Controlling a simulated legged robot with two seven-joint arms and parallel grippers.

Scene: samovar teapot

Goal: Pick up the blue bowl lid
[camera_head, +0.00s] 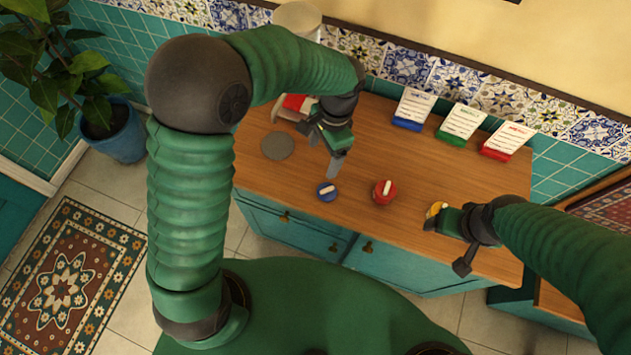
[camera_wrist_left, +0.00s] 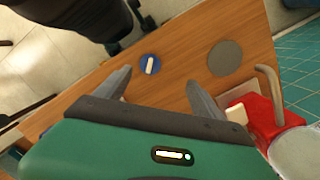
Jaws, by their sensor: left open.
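The blue bowl lid (camera_head: 327,191) is a small round blue disc with a white bar handle on the wooden counter, near its front edge. In the left wrist view the lid (camera_wrist_left: 150,64) lies beyond and between my fingertips. My left gripper (camera_head: 337,163) is above the counter just behind the lid, pointing down; it also shows in the left wrist view (camera_wrist_left: 158,80), open with nothing between its fingers. My right gripper (camera_head: 437,221) is beside a yellow lid (camera_head: 436,208) at the right; its jaws are too small to read.
A red lid (camera_head: 384,191) with a white handle sits right of the blue one. A grey disc (camera_head: 277,146) and a red object (camera_head: 293,103) are at the left. Cards on blue (camera_head: 407,124), green (camera_head: 450,138) and red (camera_head: 495,154) bases stand along the back.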

